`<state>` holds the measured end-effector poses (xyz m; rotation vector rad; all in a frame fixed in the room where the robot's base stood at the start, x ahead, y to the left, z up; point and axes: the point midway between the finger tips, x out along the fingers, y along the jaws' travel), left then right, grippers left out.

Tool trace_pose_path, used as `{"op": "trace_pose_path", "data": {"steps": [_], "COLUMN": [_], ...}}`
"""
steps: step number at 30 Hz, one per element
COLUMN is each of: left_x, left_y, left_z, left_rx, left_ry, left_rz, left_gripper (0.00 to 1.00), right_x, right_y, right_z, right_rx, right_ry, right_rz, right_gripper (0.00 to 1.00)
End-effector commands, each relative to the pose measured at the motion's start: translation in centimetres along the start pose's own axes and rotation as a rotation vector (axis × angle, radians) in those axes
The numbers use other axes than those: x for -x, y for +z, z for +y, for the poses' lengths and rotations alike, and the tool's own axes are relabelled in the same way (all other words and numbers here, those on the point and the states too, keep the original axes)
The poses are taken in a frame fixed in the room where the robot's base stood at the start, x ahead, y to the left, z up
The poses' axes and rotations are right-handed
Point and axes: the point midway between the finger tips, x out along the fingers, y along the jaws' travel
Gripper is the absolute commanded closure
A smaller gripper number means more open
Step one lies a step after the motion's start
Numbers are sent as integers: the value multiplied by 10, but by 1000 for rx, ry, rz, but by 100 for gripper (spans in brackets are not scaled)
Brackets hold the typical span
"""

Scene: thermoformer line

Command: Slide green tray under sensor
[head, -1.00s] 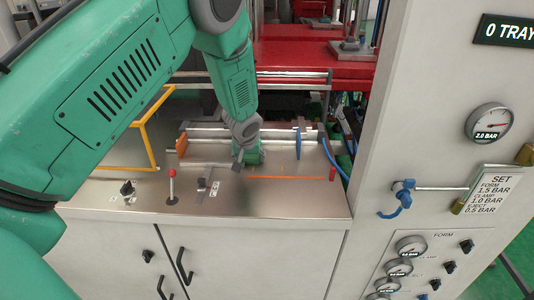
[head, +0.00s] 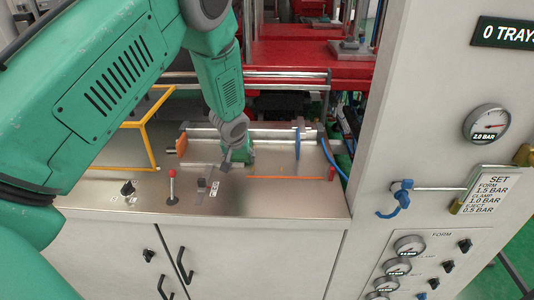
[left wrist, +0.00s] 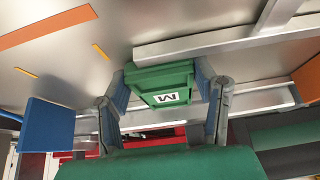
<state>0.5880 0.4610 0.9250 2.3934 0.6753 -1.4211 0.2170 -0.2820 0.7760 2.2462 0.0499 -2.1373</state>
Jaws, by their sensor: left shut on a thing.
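The green tray (left wrist: 160,78), with a white label bearing a dark letter, sits between the fingers of my left gripper (left wrist: 161,88) in the left wrist view. The fingers are shut on its two sides. In the head view the left gripper (head: 237,156) is low over the steel bench, between the rails, and the tray (head: 250,153) shows partly behind it. My right gripper is not in view.
An orange plate (head: 181,145) stands at the rails' left end and a blue plate (head: 297,143) at the right. A red-knobbed lever (head: 171,187) and black knob (head: 128,188) are at the front left. An orange strip (head: 283,178) lies on clear bench. The grey gauge cabinet (head: 430,150) bounds the right.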

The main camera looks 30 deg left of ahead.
Motion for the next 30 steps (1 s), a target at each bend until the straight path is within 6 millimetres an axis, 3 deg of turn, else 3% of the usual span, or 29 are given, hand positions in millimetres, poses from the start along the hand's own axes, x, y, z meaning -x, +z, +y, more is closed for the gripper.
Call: {"op": "trace_pose_path", "data": {"steps": [30], "left_x": [0], "left_y": [1], "left_z": [-32], "left_rx": [1], "left_ry": [-2], "left_rz": [-2], "left_gripper": [83], "right_x": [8], "right_y": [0], "right_z": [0], "right_rx": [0], "right_ry": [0], "right_rz": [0], "right_gripper": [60]}}
